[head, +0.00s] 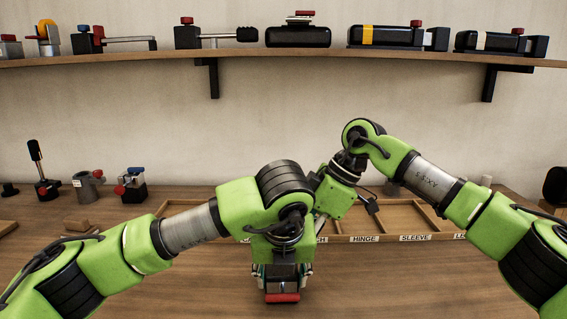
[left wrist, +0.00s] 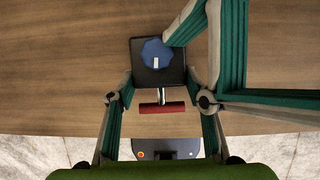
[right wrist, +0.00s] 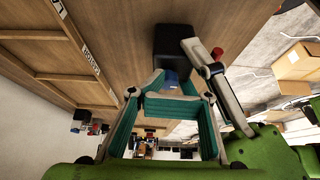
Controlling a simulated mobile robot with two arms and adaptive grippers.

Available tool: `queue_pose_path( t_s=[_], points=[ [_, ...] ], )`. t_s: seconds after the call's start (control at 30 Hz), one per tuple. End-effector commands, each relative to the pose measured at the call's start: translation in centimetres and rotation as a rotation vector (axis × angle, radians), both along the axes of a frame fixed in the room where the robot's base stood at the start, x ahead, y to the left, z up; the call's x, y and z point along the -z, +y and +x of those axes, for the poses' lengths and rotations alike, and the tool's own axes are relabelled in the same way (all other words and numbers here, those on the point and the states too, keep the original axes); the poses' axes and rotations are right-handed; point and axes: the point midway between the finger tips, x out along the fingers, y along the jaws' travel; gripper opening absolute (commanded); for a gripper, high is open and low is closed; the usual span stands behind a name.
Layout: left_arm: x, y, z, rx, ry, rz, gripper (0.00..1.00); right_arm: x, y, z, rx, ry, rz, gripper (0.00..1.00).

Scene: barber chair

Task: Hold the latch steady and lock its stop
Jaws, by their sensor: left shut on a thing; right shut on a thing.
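The latch is a dark block (left wrist: 150,73) with a round blue knob (left wrist: 154,52) on top and a red bar (left wrist: 162,108) on a short stem at one side. In the head view its red bar (head: 282,297) shows below my left gripper (head: 282,272). My left gripper is shut on the latch block, one finger on each side, in the left wrist view. My right gripper (right wrist: 172,88) is shut on the blue knob, which shows partly between its fingertips in the right wrist view. In the head view my left arm hides the right gripper's fingers.
A wooden compartment tray (head: 390,238) with labels such as HINGE and SLEEVE lies behind the latch. Small fixtures (head: 131,186) stand at the back left. A shelf (head: 270,54) above holds several clamps and latches. The bench front right is clear.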

Motion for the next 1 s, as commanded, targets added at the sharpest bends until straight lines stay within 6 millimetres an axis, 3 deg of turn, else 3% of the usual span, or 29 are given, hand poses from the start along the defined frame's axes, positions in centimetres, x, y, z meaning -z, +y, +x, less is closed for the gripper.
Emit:
queue_pose_path(
  t_s=[1.0],
  points=[
    [-0.7,-0.4,0.2,0.007,-0.018,-0.013,0.06,0.4,0.4,-1.7,-0.017,0.011,-0.002,0.0]
  ],
)
